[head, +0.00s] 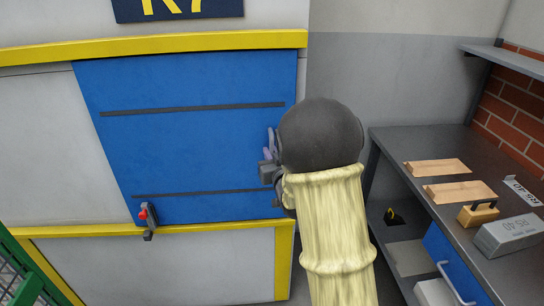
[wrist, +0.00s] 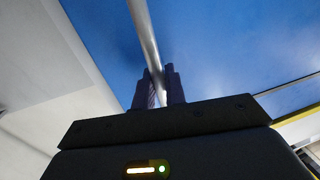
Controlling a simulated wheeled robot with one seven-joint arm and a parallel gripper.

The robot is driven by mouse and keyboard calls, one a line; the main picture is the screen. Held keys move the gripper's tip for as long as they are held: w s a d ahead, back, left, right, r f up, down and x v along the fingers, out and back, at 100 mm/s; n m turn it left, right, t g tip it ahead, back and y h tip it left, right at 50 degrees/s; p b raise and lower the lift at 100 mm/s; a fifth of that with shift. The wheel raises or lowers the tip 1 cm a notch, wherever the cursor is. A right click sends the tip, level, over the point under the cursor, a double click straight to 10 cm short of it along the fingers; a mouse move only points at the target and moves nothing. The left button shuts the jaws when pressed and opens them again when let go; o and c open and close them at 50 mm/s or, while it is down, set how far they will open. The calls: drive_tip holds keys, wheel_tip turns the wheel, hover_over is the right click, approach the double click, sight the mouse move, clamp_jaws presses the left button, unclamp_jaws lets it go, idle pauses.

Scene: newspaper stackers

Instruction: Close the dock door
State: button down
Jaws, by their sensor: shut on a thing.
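The blue dock door (head: 190,150) has two dark horizontal strips and sits between yellow trim above and below. Its left edge runs at a slant, and I cannot tell how far it stands open. In the wrist view the blue door (wrist: 230,45) fills the upper right. A metal bar handle (wrist: 143,30) runs down from the top in front of it. My gripper (wrist: 161,88) is shut on the bar, one dark finger on each side. In the head view my gripper (head: 268,160) is at the door's right side, partly hidden by my arm. The handle is hidden there.
A latch with a red knob (head: 148,218) is at the door's lower left. A green mesh fence (head: 18,275) stands at the lower left.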

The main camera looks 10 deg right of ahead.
drive_tip(key=shift+d, duration=0.25)
drive_tip(key=c, duration=1.5)
unclamp_jaws()
drive_tip(key=shift+d, duration=0.15)
drive_tip(key=shift+c, duration=0.2)
drive_tip(key=shift+s, duration=0.1)
drive_tip(key=s+b, duration=1.3)
drive_tip(key=s, duration=0.4)
drive_tip(key=shift+d+b, duration=0.3)
drive_tip(key=shift+d, duration=0.1)
